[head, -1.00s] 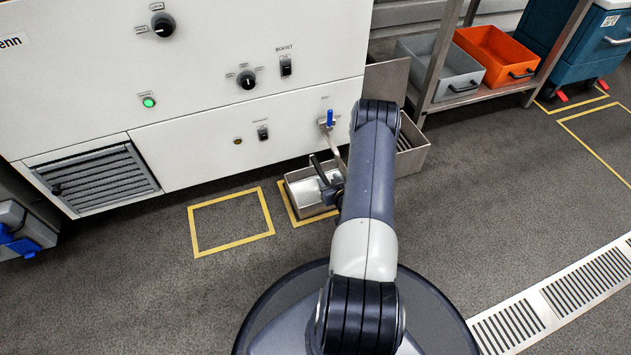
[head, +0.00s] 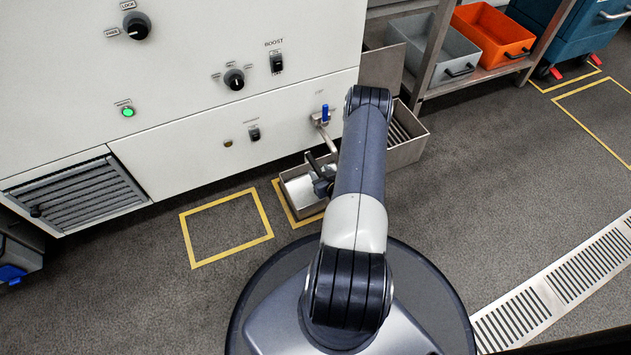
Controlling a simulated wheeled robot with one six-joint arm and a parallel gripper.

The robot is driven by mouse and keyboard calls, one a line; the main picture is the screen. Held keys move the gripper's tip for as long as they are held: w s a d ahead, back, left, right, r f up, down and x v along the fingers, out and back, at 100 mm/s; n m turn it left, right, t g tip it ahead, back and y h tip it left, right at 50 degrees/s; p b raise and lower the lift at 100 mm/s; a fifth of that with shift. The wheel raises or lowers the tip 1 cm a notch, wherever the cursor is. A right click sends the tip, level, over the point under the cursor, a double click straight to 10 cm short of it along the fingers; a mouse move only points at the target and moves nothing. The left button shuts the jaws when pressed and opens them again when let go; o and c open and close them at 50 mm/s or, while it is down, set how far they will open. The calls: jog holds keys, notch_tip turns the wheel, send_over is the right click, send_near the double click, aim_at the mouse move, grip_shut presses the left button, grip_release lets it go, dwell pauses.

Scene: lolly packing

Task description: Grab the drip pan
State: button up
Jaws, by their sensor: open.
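The drip pan (head: 299,190) is a shallow open metal box on the floor. It stands at the foot of the white machine, below a blue-handled tap (head: 323,116), partly inside a yellow floor outline. My gripper (head: 321,176) is open at the pan's right part, seemingly at or just above its rim. My arm hides the pan's right end and part of the gripper. I cannot tell whether the fingers touch the pan or whether a pan wall lies between them.
A larger metal bin with a slatted inside (head: 408,143) stands just right of my arm. An empty yellow floor outline (head: 226,228) lies left of the pan. A metal rack holds a grey tub (head: 432,48) and an orange tub (head: 492,32). The floor at the right is largely clear.

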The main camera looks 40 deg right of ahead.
jog(key=shift+c, duration=0.3)
grip_shut()
dwell(0.9)
jog(key=shift+w+r, duration=0.1)
